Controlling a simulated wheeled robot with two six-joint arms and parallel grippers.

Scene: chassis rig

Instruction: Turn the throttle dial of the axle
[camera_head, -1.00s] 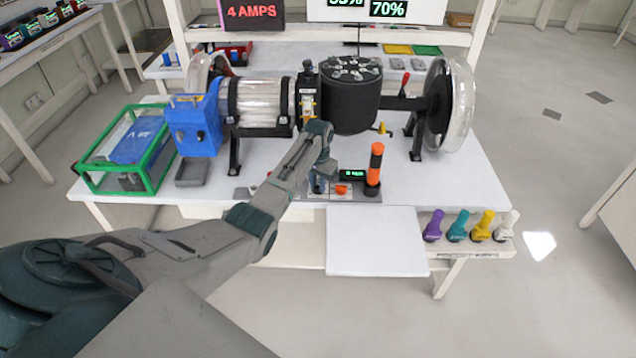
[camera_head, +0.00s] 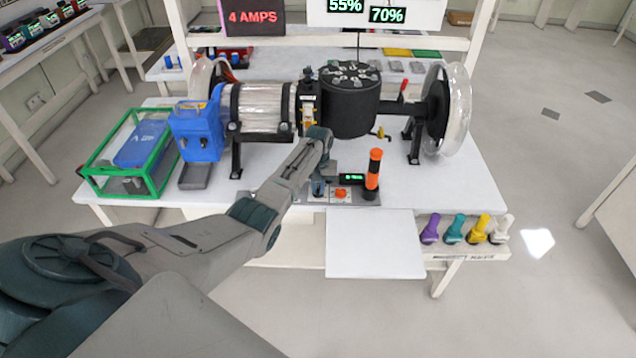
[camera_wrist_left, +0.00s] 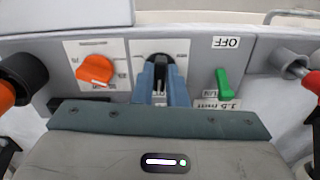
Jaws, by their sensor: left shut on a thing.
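The axle rig stands across the white table in the head view, with a black drum (camera_head: 348,105) and a clear wheel (camera_head: 456,110) at its right end. A low control panel (camera_head: 342,198) lies in front of it. In the left wrist view, the panel's middle plate carries a black dial (camera_wrist_left: 159,62). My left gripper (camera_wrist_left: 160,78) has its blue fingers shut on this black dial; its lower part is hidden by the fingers. My left gripper (camera_head: 318,186) also shows small in the head view, at the panel. My right gripper is not in view.
An orange knob (camera_wrist_left: 95,70) sits left of the dial and a green lever (camera_wrist_left: 222,84) right of it. An upright orange-and-black handle (camera_head: 373,170) stands at the panel's right end. A green-framed box (camera_head: 128,155) is at the left. The table's right side is mostly clear.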

